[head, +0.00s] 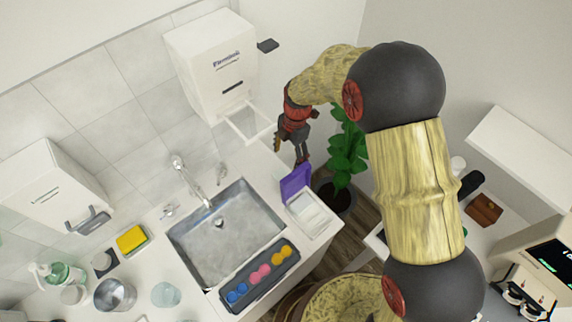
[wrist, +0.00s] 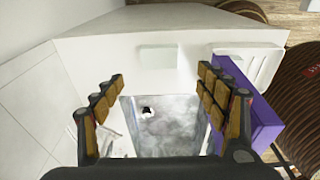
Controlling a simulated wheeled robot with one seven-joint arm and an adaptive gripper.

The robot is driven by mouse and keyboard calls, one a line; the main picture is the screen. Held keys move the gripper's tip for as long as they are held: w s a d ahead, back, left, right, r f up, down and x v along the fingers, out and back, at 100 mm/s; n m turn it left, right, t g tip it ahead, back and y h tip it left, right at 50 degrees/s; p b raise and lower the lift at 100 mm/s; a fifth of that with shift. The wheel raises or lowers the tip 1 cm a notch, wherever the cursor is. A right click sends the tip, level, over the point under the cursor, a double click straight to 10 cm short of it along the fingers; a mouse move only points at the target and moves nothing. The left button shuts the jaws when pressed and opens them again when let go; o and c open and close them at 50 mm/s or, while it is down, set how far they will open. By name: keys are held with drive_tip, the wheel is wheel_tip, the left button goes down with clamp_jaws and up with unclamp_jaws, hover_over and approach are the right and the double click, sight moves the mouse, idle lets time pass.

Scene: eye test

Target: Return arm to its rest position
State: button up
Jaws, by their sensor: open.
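My gripper (head: 301,158) hangs at the end of my raised, bent arm in the head view. It is above the right end of the counter, near the purple object (head: 296,182), fingers pointing down. In the wrist view my gripper (wrist: 155,98) has its two padded fingers wide apart. Nothing is held between them. The sink basin (wrist: 165,135) with its dark drain shows beyond and below the fingers. The purple object (wrist: 245,105) is just right of the right finger in that view. I cannot tell whether they touch.
A white wall dispenser (head: 215,60) and a leafy plant (head: 347,158) flank my gripper. The faucet (head: 190,180) stands behind the sink (head: 225,235). A tray with colored pieces (head: 235,303) lies in front. A white shelf (head: 525,145) is at right.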

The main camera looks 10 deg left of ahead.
drive_tip(key=shift+d+r, duration=0.1)
drive_tip(key=shift+r, duration=0.65)
drive_tip(key=shift+w, duration=0.1)
drive_tip(key=s+d+r+m+t+b, duration=0.1)
drive_tip(key=d+r+m+t+b, duration=0.1)
drive_tip(key=d+r+m, duration=0.5)
drive_tip(key=s+d+r+m+t+b, duration=0.15)
drive_tip(key=d+r+m, duration=0.3)
drive_tip(key=r, duration=0.45)
drive_tip(key=s+d+r+m+t+b, duration=0.1)
drive_tip(key=s+d+r+m+b, duration=0.1)
drive_tip(key=s+d+m, duration=0.5)
drive_tip(key=s+d+r+m+t+h+b, duration=0.1)
drive_tip(key=s+d+r+m+t+b, duration=0.1)
drive_tip(key=s+d+m, duration=0.6)
drive_tip(key=s+m+b, duration=0.1)
drive_tip(key=s, duration=0.4)
drive_tip(key=shift+b, duration=0.4)
drive_tip(key=shift+m+t, duration=0.25)
drive_tip(key=shift+c, duration=0.5)
